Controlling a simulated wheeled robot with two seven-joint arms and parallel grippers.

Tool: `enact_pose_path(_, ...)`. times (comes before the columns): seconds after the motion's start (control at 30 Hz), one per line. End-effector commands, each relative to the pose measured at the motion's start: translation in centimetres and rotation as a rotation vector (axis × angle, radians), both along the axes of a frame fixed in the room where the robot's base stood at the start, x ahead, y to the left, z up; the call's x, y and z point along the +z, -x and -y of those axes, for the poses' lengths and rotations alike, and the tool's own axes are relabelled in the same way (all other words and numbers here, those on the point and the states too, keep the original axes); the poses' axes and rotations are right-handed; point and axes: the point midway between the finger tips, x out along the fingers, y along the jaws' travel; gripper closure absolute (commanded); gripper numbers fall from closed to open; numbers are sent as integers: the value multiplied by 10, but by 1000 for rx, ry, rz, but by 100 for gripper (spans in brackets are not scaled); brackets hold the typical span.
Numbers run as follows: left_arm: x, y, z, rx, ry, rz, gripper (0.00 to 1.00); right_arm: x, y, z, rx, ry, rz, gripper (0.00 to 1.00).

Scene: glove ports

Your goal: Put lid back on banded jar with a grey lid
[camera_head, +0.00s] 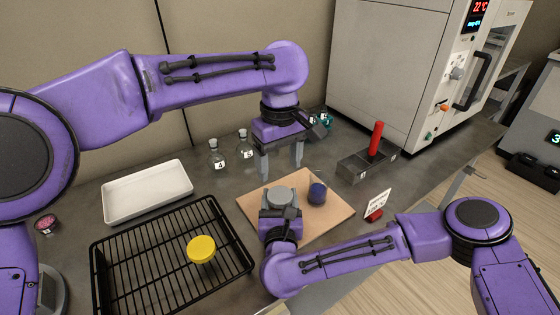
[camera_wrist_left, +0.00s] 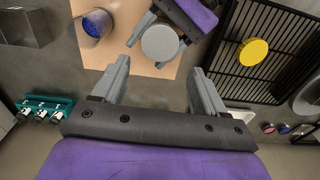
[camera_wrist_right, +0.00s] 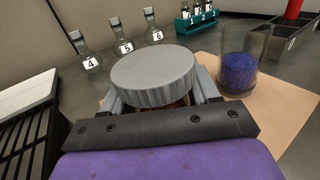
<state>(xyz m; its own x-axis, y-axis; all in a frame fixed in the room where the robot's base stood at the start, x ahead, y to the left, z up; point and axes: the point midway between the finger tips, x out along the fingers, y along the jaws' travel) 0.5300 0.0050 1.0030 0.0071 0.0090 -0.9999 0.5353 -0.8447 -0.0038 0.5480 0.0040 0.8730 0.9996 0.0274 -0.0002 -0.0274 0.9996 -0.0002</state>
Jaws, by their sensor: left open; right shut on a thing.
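The grey lid (camera_head: 280,195) is a round disc with a ridged edge, seen also in the left wrist view (camera_wrist_left: 159,43). It sits on top of what looks like the banded jar (camera_wrist_right: 180,104), whose body is mostly hidden beneath it. I cannot tell how firmly the lid is seated. My right gripper (camera_head: 280,212) reaches in from the front, low over the board, and is shut around the jar below the lid. My left gripper (camera_head: 281,173) points down, open and empty, behind and above the lid, not touching it.
A clear open jar with blue contents (camera_head: 317,194) stands on the tan board (camera_head: 250,203), right of the lid. A black rack (camera_head: 130,262) with a yellow lid (camera_head: 201,244) and a white tray (camera_head: 147,190) are left. Flasks (camera_head: 216,155) stand behind; a metal block (camera_head: 360,168) stands right.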

Motion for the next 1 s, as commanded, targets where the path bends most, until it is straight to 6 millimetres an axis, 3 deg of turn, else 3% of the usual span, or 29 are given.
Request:
enact_pose_path(0.4,-4,0,1,25,6,-2,28,0,0,0,0,0,1,100)
enact_pose_path(0.8,-66,0,1,25,8,-3,28,0,0,0,0,0,1,100)
enact_pose_path(1.0,-79,0,1,25,7,0,28,0,0,0,0,0,1,100)
